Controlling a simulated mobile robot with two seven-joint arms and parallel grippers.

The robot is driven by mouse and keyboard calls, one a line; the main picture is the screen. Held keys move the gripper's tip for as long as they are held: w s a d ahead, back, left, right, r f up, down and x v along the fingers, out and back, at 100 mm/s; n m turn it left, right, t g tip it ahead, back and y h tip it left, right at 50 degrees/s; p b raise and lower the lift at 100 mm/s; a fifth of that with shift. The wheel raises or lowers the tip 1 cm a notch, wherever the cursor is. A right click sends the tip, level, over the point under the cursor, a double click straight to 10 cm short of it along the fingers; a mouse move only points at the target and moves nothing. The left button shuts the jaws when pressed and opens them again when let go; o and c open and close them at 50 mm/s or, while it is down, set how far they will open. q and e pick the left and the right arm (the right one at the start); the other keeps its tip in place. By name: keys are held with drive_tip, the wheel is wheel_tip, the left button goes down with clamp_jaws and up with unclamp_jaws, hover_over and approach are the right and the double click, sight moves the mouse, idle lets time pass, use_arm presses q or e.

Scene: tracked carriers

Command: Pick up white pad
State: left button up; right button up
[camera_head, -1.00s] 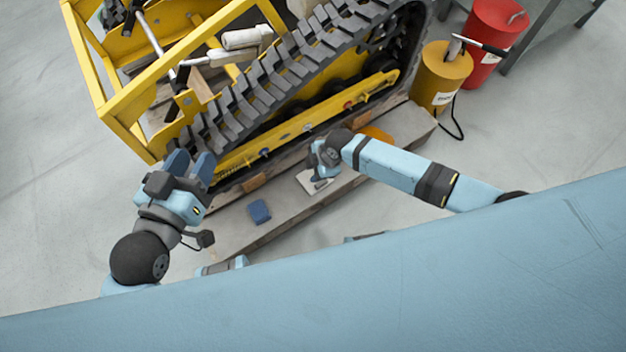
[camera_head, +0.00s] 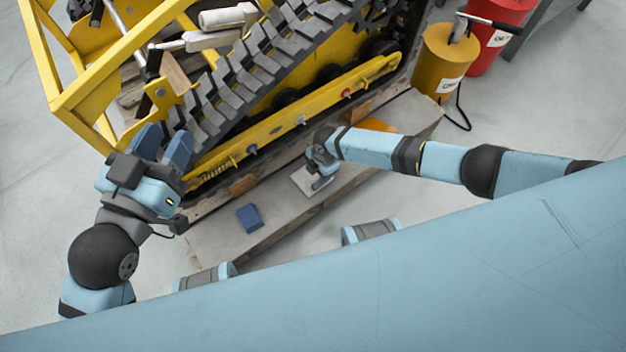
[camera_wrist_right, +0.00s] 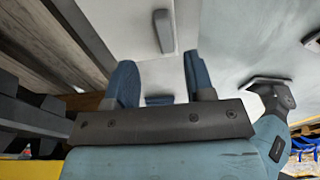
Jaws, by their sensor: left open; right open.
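The white pad (camera_head: 304,180) lies flat on the grey plank (camera_head: 275,225) beside the track. My right gripper (camera_head: 321,182) is at its right side and hides part of it; whether they touch I cannot tell. In the right wrist view the right gripper (camera_wrist_right: 160,82) has its two blue fingers apart with nothing clasped between them. A grey block-like part (camera_wrist_right: 163,32) shows on a pale surface past the fingertips. My left gripper (camera_head: 163,142) is open and empty, over the left end of the track, away from the pad.
A blue pad (camera_head: 249,218) lies on the plank, left of the white pad. The yellow tracked carrier (camera_head: 300,120) stands close behind both. An orange item (camera_head: 378,126) is behind my right forearm. A yellow can (camera_head: 444,62) and red can (camera_head: 497,35) stand at the upper right.

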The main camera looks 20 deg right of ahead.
sight(308, 184)
drive_tip(key=f+b, duration=0.2)
drive_tip(key=f, duration=0.1)
drive_tip(key=f+b, duration=0.1)
drive_tip(key=shift+s+f, duration=0.15)
drive_tip(key=shift+s, duration=0.25)
drive_tip(key=shift+f, duration=0.55)
drive_tip(key=shift+r, duration=0.1)
use_arm(q)
drive_tip(key=shift+w+a+r+m+t, duration=0.25)
drive_tip(key=shift+w+a+m+t, duration=0.35)
drive_tip(key=shift+m, duration=0.5)
use_arm(e)
clamp_jaws()
